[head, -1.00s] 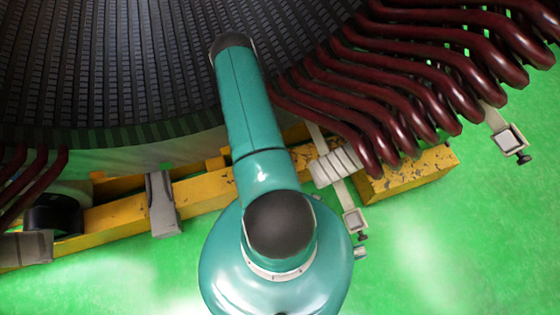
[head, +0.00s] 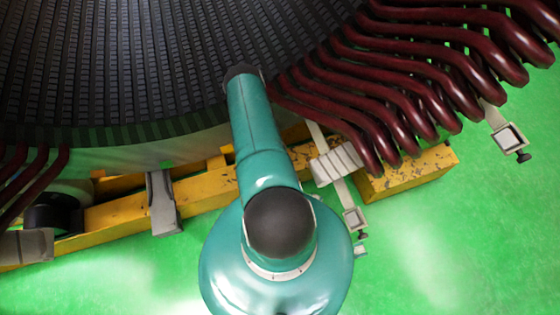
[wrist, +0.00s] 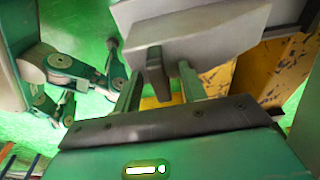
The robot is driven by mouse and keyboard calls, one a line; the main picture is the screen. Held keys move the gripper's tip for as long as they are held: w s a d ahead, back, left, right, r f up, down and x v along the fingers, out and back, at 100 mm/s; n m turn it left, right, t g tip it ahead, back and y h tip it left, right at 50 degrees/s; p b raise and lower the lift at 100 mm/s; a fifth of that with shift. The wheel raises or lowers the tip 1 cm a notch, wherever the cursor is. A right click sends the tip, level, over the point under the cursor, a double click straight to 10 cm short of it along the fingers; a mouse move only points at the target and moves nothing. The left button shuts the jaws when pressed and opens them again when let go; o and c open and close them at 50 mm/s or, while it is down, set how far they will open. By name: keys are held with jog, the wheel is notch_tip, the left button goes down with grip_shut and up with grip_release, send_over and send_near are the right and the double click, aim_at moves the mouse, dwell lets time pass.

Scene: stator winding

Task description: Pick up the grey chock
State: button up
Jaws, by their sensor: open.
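A grey block, by its look the grey chock (wrist: 195,38), fills the upper middle of the wrist view, with a paler top face and a slanted front face. My gripper (wrist: 170,65) is open in the wrist view. Its two fingertips overlap the block's lower edge in the picture; I cannot tell whether they touch it. Nothing shows held between them. In the head view my arm hides my gripper, and I cannot tell which grey part there is this block.
The stator (head: 130,60) fills the head view's upper left, with dark red coils (head: 430,65) at right. A chipped yellow beam (head: 420,168) runs below; it also shows in the wrist view (wrist: 275,68). Grey brackets (head: 163,203) stand along it. Green floor lies open in front.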

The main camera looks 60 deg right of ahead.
jog(key=c, duration=0.9)
grip_shut()
jog(key=shift+r, duration=0.2)
